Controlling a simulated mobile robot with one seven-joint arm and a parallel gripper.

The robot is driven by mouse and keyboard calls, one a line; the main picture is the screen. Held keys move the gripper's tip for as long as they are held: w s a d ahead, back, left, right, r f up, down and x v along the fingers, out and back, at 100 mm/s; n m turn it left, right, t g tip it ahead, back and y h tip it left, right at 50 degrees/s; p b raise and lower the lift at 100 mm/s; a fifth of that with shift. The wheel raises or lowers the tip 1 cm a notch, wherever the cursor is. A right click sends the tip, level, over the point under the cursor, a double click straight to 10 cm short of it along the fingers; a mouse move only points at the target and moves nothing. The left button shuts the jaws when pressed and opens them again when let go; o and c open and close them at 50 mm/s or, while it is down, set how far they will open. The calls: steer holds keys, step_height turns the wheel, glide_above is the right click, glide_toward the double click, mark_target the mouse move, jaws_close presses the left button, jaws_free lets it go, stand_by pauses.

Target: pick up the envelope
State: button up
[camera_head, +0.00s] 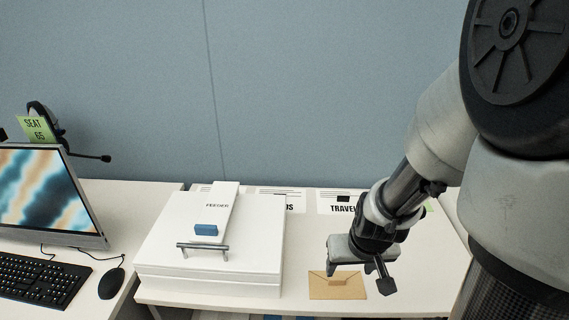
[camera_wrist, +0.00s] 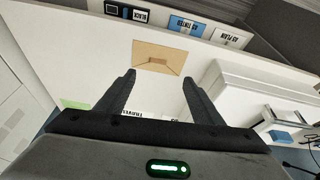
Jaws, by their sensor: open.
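A brown envelope (camera_head: 337,289) lies flat on the white table, near its front edge and right of the white feeder box. Its flap lines show in the wrist view, where the envelope (camera_wrist: 157,58) sits just beyond and between my fingertips. My gripper (camera_head: 359,278) is open above the table, close over the envelope's back part in the head view. In the wrist view my gripper (camera_wrist: 158,78) has both fingers apart with nothing between them. The height of the fingertips above the envelope is hard to tell.
The white feeder box (camera_head: 208,268) with a metal handle and a blue block (camera_head: 206,230) stands left of the envelope. A monitor (camera_head: 45,195), keyboard (camera_head: 40,280) and mouse (camera_head: 112,284) are on the left desk.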

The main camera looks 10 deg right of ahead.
steer(key=b, duration=0.3)
glide_toward(338, 280)
steer(key=f, duration=0.3)
steer(key=shift+w+m, duration=0.2)
steer(key=shift+m, duration=0.2)
steer(key=shift+t, duration=0.3)
steer(key=shift+b+x, duration=0.5)
steer(key=shift+x, duration=2.5)
steer(key=shift+w, duration=0.2)
steer(key=c, duration=1.1)
steer(key=shift+r, duration=0.1)
